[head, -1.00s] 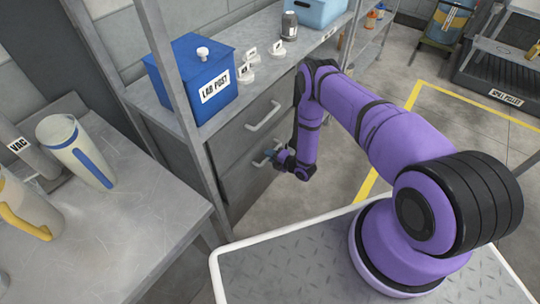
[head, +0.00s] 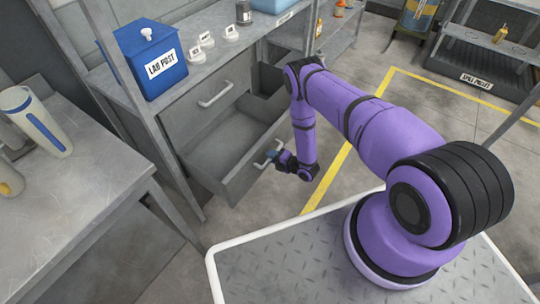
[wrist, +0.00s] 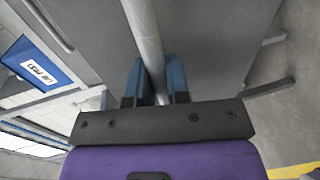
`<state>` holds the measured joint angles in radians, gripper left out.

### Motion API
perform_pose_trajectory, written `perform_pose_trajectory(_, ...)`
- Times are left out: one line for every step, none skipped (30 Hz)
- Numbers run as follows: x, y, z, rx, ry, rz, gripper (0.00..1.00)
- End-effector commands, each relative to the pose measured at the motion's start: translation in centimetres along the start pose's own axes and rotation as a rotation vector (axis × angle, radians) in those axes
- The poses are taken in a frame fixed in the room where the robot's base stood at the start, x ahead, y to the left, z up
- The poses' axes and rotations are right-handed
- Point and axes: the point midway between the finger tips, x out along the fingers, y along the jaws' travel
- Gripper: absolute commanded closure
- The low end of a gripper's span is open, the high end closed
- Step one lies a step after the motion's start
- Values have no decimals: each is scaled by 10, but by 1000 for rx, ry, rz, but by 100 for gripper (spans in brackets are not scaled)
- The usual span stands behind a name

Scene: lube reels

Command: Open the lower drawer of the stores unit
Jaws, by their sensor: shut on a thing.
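The stores unit is a grey cabinet under a counter, with an upper drawer (head: 207,98) that is closed. The lower drawer (head: 226,160) stands well out from the cabinet, and its bare inside shows in the head view. My gripper (head: 272,154) is at the lower drawer's front, shut on its bar handle (head: 262,163). In the wrist view the blue fingers of my gripper (wrist: 154,85) sit on both sides of the pale handle bar (wrist: 146,38).
A grey table (head: 75,195) with a jug (head: 38,122) is at the left. Open floor with a yellow line (head: 325,183) lies right of the drawer.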

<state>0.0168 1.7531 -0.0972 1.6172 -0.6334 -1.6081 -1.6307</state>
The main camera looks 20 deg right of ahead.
Motion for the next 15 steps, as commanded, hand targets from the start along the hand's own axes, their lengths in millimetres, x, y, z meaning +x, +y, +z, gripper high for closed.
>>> perform_pose_trajectory(-2,-1,0,1,0,-2,100)
perform_pose_trajectory(-2,-1,0,1,0,-2,100)
perform_pose_trajectory(-3,-1,0,1,0,-2,100)
perform_pose_trajectory(-3,-1,0,1,0,-2,100)
perform_pose_trajectory(-3,-1,0,1,0,-2,100)
perform_pose_trajectory(-4,-1,0,1,0,-2,100)
perform_pose_trajectory(-4,-1,0,1,0,-2,100)
perform_pose_trajectory(-4,-1,0,1,0,-2,100)
perform_pose_trajectory(-4,-1,0,1,0,-2,100)
perform_pose_trajectory(-4,-1,0,0,0,-2,100)
perform_pose_trajectory(-4,-1,0,0,0,-2,100)
perform_pose_trajectory(-4,-1,0,0,0,-2,100)
perform_pose_trajectory(-4,-1,0,0,0,-2,100)
perform_pose_trajectory(-4,-1,0,0,-1,-2,100)
perform_pose_trajectory(-4,-1,0,0,-1,-2,79)
